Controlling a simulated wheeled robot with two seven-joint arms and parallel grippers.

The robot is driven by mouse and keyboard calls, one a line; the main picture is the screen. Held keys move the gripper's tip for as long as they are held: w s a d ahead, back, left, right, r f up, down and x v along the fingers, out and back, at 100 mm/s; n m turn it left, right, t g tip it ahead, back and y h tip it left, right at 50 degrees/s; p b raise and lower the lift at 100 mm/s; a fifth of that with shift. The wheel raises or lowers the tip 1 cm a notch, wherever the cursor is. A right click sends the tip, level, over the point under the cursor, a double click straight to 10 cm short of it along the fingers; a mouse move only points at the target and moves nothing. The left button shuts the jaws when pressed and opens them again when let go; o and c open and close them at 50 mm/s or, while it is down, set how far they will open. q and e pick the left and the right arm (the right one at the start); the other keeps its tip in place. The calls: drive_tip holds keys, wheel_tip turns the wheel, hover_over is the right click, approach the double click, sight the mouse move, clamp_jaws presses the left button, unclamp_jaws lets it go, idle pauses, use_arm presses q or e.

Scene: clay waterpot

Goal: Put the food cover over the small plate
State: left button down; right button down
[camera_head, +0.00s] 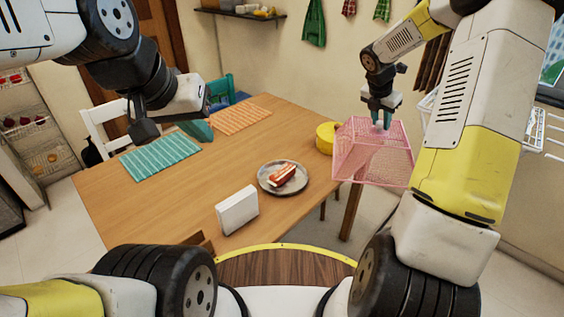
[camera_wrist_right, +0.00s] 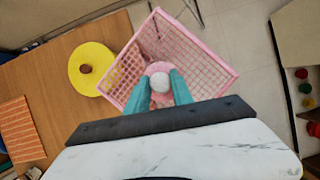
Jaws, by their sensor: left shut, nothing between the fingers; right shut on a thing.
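The pink mesh food cover (camera_head: 360,165) hangs in the air off the right edge of the table. My right gripper (camera_head: 383,122) is shut on the knob at its top. In the right wrist view the teal fingers (camera_wrist_right: 160,90) close around the pale knob, with the pink cover (camera_wrist_right: 205,62) below. The small grey plate (camera_head: 264,186) lies uncovered on the table, left of the cover, with a red and white cake slice (camera_head: 283,174) on it. My left gripper (camera_head: 197,130) is shut and empty above the table's left part.
The wooden table (camera_head: 185,190) holds a white upright block (camera_head: 237,210) near its front, a striped teal mat (camera_head: 160,158), an orange mat (camera_head: 240,119) and a round yellow object (camera_head: 324,139) beside the cover. White and teal chairs stand behind. The table's middle is clear.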

drive_tip(key=shift+a, duration=0.15)
drive_tip(key=a+n+t+y, duration=0.3)
drive_tip(key=a+n, duration=0.8)
drive_tip(key=a, duration=1.9)
wheel_tip(320, 180, down, 10)
drive_tip(key=a+g+y, duration=0.1)
drive_tip(key=shift+r, duration=0.25)
drive_tip(key=shift+f, duration=0.3)
drive_tip(key=c, duration=1.1)
unclamp_jaws()
